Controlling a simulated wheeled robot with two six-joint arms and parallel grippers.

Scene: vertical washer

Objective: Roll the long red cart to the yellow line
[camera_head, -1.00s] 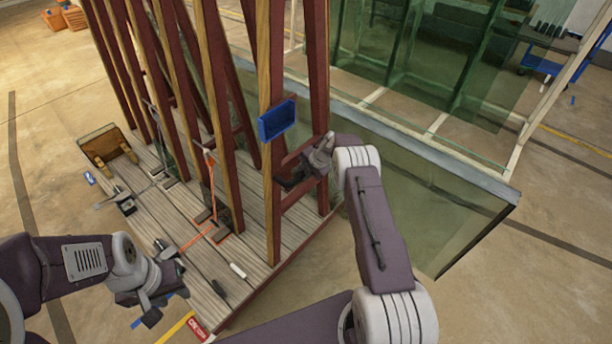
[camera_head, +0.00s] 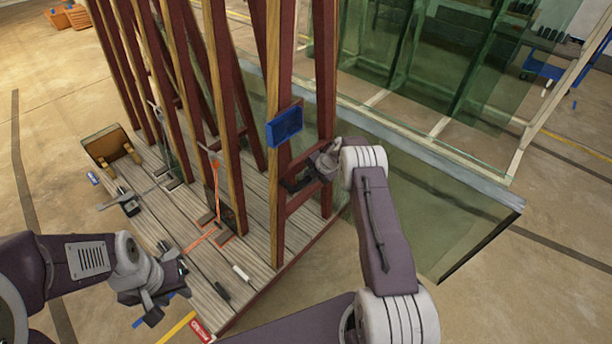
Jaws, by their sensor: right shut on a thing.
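The long red cart (camera_head: 203,270) has a grey plank deck and tall dark-red and wooden uprights. It fills the left and middle of the head view. My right gripper (camera_head: 297,183) is shut on a dark-red crossbar (camera_head: 301,197) between two uprights at the cart's near right end. My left gripper (camera_head: 152,308) hangs over the deck's near left edge; whether its jaws are open is not clear.
A glass-sided frame (camera_head: 440,160) stands close along the cart's right side. A blue tray (camera_head: 285,126) is fixed to an upright. Open floor lies at left.

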